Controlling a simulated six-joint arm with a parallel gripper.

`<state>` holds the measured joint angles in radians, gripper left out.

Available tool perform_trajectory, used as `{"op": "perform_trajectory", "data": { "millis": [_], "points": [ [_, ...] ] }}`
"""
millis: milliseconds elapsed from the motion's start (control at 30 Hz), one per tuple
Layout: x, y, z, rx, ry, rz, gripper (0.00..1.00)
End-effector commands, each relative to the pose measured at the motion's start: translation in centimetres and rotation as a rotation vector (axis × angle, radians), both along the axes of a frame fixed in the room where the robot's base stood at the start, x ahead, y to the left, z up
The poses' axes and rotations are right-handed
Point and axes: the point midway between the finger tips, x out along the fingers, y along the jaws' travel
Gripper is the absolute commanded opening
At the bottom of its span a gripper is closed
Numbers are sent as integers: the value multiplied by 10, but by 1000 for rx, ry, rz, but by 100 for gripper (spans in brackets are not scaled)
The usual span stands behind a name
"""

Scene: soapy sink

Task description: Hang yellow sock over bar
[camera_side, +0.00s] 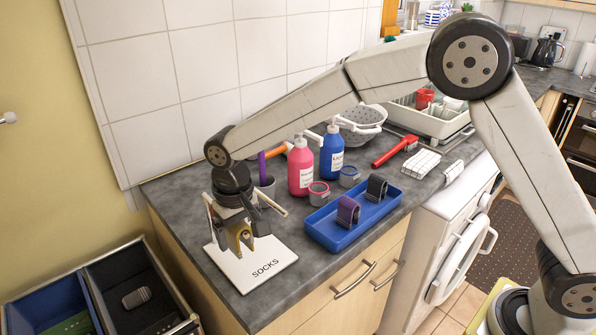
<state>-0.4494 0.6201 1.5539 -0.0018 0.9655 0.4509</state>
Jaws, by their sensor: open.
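The yellow sock (240,238) is a small folded mustard-coloured piece. It shows directly under my gripper (236,220), at the white board (264,268) lettered SOCKS. My gripper points down over this board with its jaws open. The jaws partly cover the sock, and I cannot tell whether they touch it. Two more rolled pieces, one purple (348,211) and one black (376,187), stand in the blue tray (330,240) to the right. I cannot make out a bar clearly; the area behind my gripper is partly hidden.
A pink bottle (300,170) and a blue bottle (332,155) stand behind the tray, with small cups beside them. Open bins (125,290) sit below the counter's left edge.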

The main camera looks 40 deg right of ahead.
Motion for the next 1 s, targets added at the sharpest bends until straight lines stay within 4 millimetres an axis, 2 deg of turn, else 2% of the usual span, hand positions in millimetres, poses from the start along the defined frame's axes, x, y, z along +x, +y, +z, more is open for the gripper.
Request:
{"op": "perform_trajectory", "data": {
  "millis": [267,700,1000],
  "points": [
    [1,0,15,1,-2,0,93],
    [0,0,68,1,-2,0,93],
    [0,0,79,0,0,0,93]
  ]
}}
